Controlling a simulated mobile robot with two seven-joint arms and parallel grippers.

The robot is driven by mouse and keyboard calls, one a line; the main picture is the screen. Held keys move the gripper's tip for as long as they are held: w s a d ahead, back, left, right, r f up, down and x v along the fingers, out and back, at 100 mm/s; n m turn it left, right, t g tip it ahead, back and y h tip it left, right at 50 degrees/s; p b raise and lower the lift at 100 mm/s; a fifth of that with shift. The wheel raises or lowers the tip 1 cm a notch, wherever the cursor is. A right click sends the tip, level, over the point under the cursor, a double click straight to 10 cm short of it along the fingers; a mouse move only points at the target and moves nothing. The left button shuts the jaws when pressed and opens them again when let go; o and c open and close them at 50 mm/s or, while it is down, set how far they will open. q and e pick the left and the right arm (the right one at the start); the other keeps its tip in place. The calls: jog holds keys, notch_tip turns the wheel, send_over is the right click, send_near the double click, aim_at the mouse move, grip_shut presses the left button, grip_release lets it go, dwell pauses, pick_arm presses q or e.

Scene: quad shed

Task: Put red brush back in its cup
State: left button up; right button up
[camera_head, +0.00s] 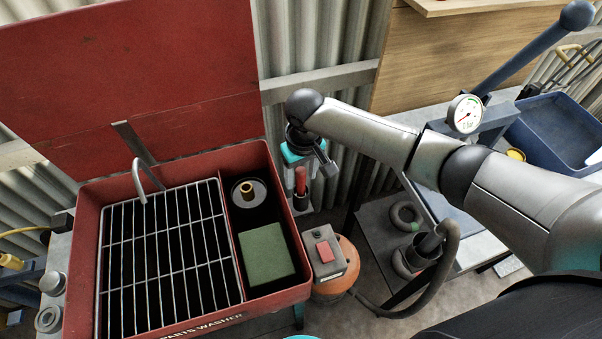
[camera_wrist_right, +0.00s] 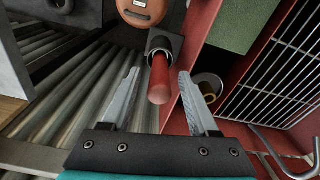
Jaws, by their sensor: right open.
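The red brush (camera_head: 301,180) stands handle up in a dark cup (camera_head: 301,201) at the right side of the red parts washer. In the right wrist view the red handle (camera_wrist_right: 160,82) points toward the camera, and its far end goes into the square-rimmed dark cup (camera_wrist_right: 176,42). The brush's bristles are hidden. My right gripper (camera_head: 318,163) is open at the brush. In the right wrist view its two fingers (camera_wrist_right: 158,77) lie on either side of the handle end, with gaps on both sides. I cannot tell the exact depth between fingers and handle. My left gripper is not in view.
The parts washer (camera_head: 86,250) has its lid up, with a wire rack (camera_head: 170,260), a green block (camera_head: 266,254) and a brass-coloured fitting (camera_head: 247,190) inside. A switch box (camera_head: 325,254) and an orange round body (camera_head: 338,285) are close below the cup. A corrugated wall stands behind.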

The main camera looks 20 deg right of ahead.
notch_tip(320, 180, up, 12)
jog(key=p, duration=0.2)
jog(key=shift+s+r, duration=0.15)
jog(key=shift+s, duration=0.3)
